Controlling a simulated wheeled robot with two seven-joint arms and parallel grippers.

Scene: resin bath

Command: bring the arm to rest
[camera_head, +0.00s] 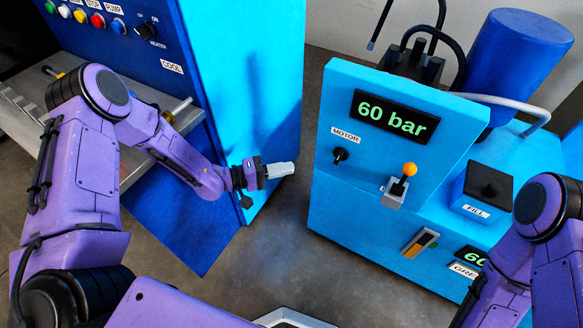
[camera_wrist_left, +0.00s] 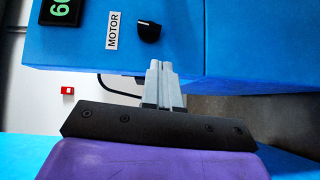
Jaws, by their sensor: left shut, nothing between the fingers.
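My left arm (camera_head: 170,150) reaches in from the left, bent at the elbow. My left gripper (camera_head: 282,169) is in front of the light-blue side of the left cabinet, over the gap between the two machines. Its fingers are shut together and empty. In the left wrist view the shut fingers (camera_wrist_left: 162,82) point toward the blue panel with the MOTOR knob, apart from it as far as I can tell. Part of my right arm (camera_head: 545,230) shows at the right edge; its gripper is out of view.
The left cabinet (camera_head: 250,60) has coloured buttons and a HEATER knob (camera_head: 147,31).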

